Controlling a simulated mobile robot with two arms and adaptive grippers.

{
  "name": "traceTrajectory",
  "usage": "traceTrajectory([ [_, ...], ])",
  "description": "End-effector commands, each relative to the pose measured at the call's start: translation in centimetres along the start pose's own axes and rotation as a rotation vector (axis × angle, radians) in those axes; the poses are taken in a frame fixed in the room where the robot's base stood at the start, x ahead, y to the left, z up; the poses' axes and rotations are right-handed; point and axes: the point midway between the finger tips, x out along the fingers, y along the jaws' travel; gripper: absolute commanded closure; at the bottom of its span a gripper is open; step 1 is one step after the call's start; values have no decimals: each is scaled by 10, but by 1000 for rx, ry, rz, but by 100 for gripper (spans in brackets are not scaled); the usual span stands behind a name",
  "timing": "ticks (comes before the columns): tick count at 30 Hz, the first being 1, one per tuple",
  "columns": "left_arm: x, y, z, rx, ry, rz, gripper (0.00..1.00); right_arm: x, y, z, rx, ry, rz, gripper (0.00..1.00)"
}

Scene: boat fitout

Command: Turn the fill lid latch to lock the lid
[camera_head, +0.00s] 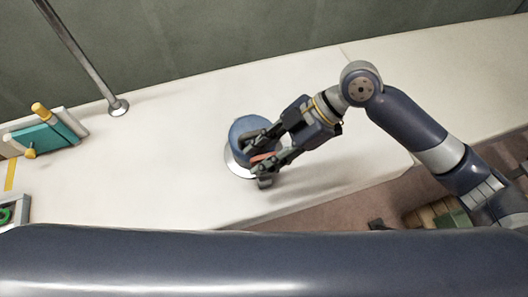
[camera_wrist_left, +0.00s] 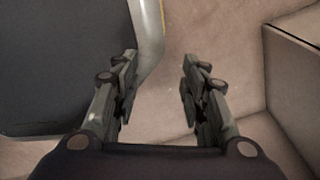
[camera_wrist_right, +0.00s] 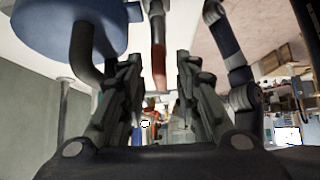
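The blue round fill lid (camera_head: 245,128) sits on a pale metal ring (camera_head: 233,165) on the white deck. Its underside or side shows at the upper left of the right wrist view (camera_wrist_right: 50,32). A latch lever with a red-orange part (camera_head: 262,157) lies at the lid, partly hidden by my right gripper (camera_head: 260,160). In the right wrist view the red-tipped lever (camera_wrist_right: 158,55) stands between the fingers, with gaps on both sides. My right gripper is open around it. My left gripper (camera_wrist_left: 158,85) is open and empty over brown floor.
A metal post (camera_head: 118,106) rises from the deck at the left. A teal and white block item with yellow knobs (camera_head: 48,135) stands at the far left. A grey wall (camera_head: 220,35) runs behind the deck. The deck between post and lid is clear.

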Motion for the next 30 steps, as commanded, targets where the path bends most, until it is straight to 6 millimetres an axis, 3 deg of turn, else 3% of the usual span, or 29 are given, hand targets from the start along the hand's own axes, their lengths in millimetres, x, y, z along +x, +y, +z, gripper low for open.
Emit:
traceTrajectory([
  [2,0,1,8,0,-13,2,60,0,0,0,0,0,0,70],
  [6,-1,4,22,0,-32,4,60,0,0,0,0,0,0,99],
  [12,-1,4,26,0,-39,5,60,0,0,0,0,0,0,100],
  [20,-9,4,15,0,-24,4,60,-2,-1,-2,32,1,31,100],
  [30,-45,3,5,-1,-14,5,60,-5,-2,-5,199,1,195,100],
])
